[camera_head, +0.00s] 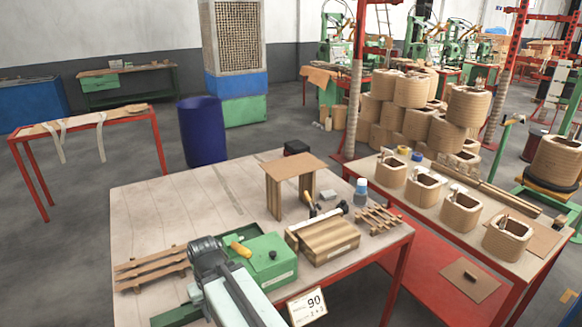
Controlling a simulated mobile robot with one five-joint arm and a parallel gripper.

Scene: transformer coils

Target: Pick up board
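A flat brown board (293,166) lies level on top of upright wooden supports (275,198), at the back right of the near table (180,215). Its top looks bare, and its edges reach a little past the supports. Another flat brown board (468,281) lies low down on the red surface between the tables at the right. I cannot tell from the picture which one the task means. I cannot make out my gripper in this view.
A green machine (265,258), a wooden block (328,240), slatted wood pieces (378,219) and a bottle (361,190) stand around the supports. Several coils (461,212) stand on the right table. The near table's left half is mostly clear. A blue barrel (202,132) stands behind.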

